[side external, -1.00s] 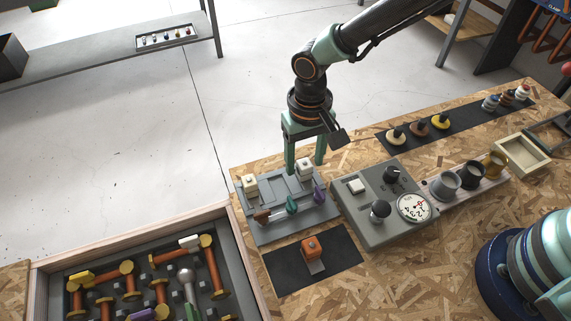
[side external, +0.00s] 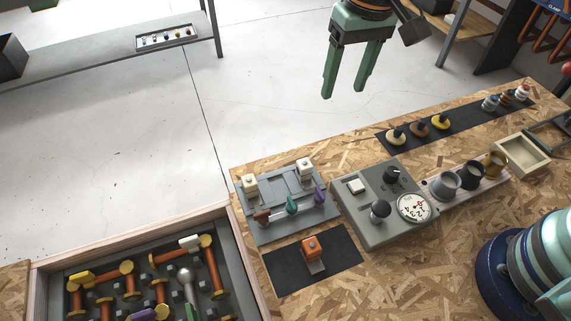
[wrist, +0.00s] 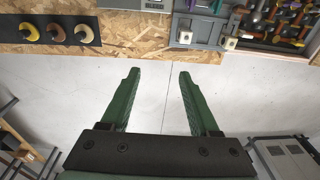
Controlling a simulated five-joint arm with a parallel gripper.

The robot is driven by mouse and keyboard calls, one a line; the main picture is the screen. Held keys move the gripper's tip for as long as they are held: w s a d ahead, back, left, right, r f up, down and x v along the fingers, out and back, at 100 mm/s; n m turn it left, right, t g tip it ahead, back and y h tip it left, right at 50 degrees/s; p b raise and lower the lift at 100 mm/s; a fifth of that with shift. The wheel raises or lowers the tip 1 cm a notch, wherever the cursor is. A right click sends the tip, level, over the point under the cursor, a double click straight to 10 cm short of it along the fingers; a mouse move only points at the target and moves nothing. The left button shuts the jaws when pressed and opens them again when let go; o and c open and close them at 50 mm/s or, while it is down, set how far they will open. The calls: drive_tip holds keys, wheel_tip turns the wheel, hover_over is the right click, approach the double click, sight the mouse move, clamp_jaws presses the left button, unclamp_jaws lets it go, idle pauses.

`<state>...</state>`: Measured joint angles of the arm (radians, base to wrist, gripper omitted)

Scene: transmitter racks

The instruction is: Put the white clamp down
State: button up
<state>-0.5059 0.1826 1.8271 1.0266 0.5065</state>
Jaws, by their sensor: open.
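My gripper (side external: 345,92) is open and empty, raised over the pale floor beyond the bench's back edge. In the wrist view its green fingers (wrist: 158,74) stand apart with nothing between them. A white block-shaped piece (side external: 305,168), probably the white clamp, sits at the back right of a grey tray (side external: 268,232); it shows in the wrist view too (wrist: 185,37). A similar cream-white piece (side external: 250,184) sits at the tray's back left. Neither touches my gripper. Another white piece (side external: 190,242) lies on the rods in the wooden-sided box.
A grey panel (side external: 370,232) with knobs and a dial stands right of the tray. An orange piece (side external: 312,247) is on a black mat in front. Cups (side external: 445,185) and ringed pieces (side external: 440,121) are farther right. The box (side external: 245,255) is at front left.

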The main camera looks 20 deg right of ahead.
drive_tip(key=s+d+r+t, duration=0.2)
drive_tip(key=s+d, duration=0.2)
drive_tip(key=d, duration=0.6)
drive_tip(key=s+d+r+t, duration=0.2)
drive_tip(key=s+d+r, duration=0.1)
drive_tip(key=d, duration=0.7)
drive_tip(key=shift+s+r+t+h, duration=0.3)
drive_tip(key=shift+s, duration=0.2)
drive_tip(key=shift+d, duration=0.1)
